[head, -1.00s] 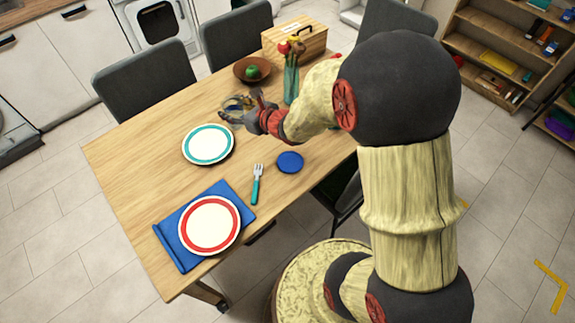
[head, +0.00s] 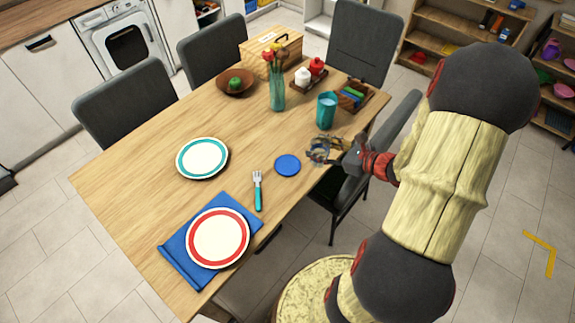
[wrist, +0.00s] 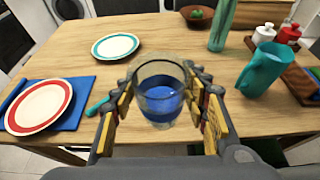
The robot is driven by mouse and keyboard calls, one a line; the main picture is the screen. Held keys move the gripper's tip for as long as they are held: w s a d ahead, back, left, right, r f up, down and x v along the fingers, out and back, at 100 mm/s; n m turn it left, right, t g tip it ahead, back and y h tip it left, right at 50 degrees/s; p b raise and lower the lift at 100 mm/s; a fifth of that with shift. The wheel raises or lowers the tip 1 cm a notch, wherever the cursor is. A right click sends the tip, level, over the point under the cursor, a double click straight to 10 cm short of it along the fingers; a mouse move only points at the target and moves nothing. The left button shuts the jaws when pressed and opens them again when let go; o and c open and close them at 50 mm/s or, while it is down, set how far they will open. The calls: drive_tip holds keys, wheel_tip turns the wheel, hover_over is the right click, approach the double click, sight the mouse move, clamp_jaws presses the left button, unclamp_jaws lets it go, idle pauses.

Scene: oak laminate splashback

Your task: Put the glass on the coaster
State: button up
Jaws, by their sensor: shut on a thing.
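My gripper (head: 334,150) is shut on the clear glass (head: 318,155), near the table's right edge in the head view. The glass (wrist: 160,72) is upright between my gripper's two fingers (wrist: 160,92) in the wrist view. The round blue coaster (head: 287,165) lies flat and bare on the table, just left of the glass in the head view. In the wrist view, blue shows through the lower glass, apparently the coaster behind it. I cannot tell exactly how high the glass is above the table.
A fork (head: 257,190), a teal-rimmed plate (head: 203,158) and a red-rimmed plate (head: 217,237) on a blue napkin (head: 181,252) lie to the left. A teal pitcher (head: 326,110), a flower vase (head: 277,95) and a wooden bowl (head: 225,86) stand behind. A chair (head: 338,195) is at the right edge.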

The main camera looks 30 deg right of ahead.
drive_tip(key=shift+f, duration=0.15)
drive_tip(key=shift+w+a+f+b, duration=0.75)
drive_tip(key=shift+w+f+b, duration=0.35)
drive_tip(key=shift+w+f, duration=1.05)
drive_tip(key=shift+w+a+f+b, duration=0.75)
drive_tip(key=shift+w+f+b, duration=0.4)
drive_tip(key=shift+w+f, duration=0.95)
drive_tip(key=shift+w+a+f+b, duration=0.75)
drive_tip(key=shift+w+f+b, duration=0.35)
drive_tip(key=shift+w+f, duration=1.05)
drive_tip(key=shift+f, duration=0.1)
drive_tip(key=o, duration=1.3)
drive_tip(key=shift+c, duration=0.2)
